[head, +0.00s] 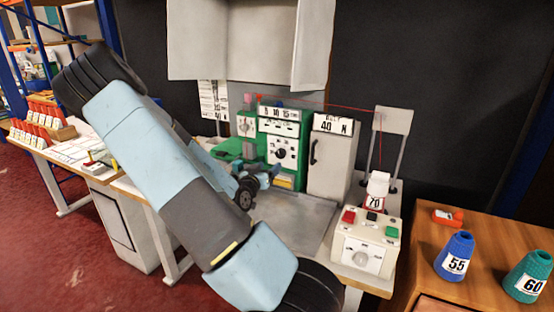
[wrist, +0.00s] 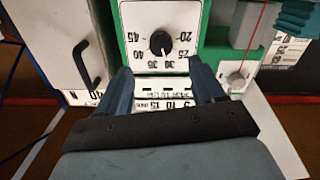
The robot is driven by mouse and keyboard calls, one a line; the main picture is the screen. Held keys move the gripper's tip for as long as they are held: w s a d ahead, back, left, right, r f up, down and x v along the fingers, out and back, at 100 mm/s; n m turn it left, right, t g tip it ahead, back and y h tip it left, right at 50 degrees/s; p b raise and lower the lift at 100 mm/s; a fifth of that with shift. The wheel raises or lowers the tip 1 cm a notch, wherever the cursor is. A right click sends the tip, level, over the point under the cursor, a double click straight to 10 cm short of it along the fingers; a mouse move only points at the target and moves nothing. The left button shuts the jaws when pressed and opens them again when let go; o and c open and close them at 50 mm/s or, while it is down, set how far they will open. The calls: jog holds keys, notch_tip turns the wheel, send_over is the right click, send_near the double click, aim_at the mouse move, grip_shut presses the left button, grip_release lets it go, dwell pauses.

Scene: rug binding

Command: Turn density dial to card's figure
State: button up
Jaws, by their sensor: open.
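The black density dial (wrist: 160,43) sits on a white panel of the green machine, with figures from 20 to 45 around it. A pale mark on the knob seems to face the 30 to 35 side; I cannot read it exactly. The wrist view is upside down. The dial also shows in the head view (head: 281,153). My gripper (wrist: 160,68) is open and empty, its two fingers on either side of the dial's line and apart from it. A card reading 40 N (head: 333,125) is on top of the grey cabinet; I cannot tell whether it is the task's card.
The grey cabinet (head: 331,166) with a black handle stands right of the machine. A control box (head: 362,257) with coloured buttons and a spool marked 70 (head: 375,201) stand at the front right. A red thread runs above.

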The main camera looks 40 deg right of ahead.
aim_at(280, 155)
jog(key=x, duration=0.9)
jog(key=shift+c, duration=0.4)
jog(key=c, duration=0.9)
jog(key=shift+w+a+f, duration=0.1)
jog(key=shift+a, duration=0.2)
jog(key=shift+c, duration=0.4)
jog(key=shift+d, duration=0.1)
jog(key=shift+d+n, duration=0.2)
jog(key=shift+n, duration=0.3)
jog(key=n, duration=0.3)
jog(key=shift+r+n, duration=0.2)
jog(key=shift+n, duration=1.7)
